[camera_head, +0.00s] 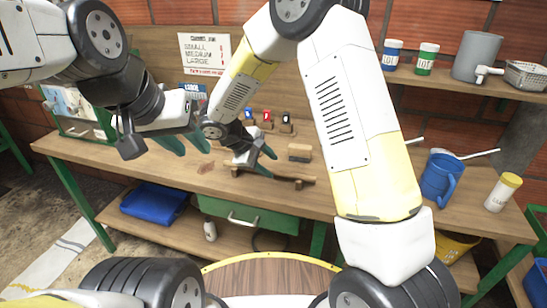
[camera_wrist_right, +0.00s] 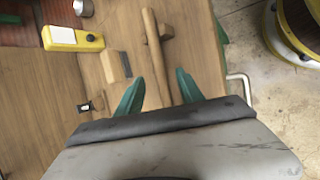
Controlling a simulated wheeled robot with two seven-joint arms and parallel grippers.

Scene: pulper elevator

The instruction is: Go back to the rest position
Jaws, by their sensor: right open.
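My left gripper (camera_head: 192,150) hangs over the left part of the wooden workbench (camera_head: 330,205) in the head view. Its two green fingers are apart, with nothing seen between them. My right gripper (camera_head: 270,163) is above the middle of the bench, its arm arching down from the right.
A wooden block (camera_head: 300,152) lies near the right gripper. A blue jug (camera_head: 440,180) and a yellow-lidded jar (camera_head: 503,192) stand on the right of the bench. Cans (camera_head: 427,60) stand on the shelf above. A green drawer (camera_head: 250,213) and blue tray (camera_head: 154,203) are below.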

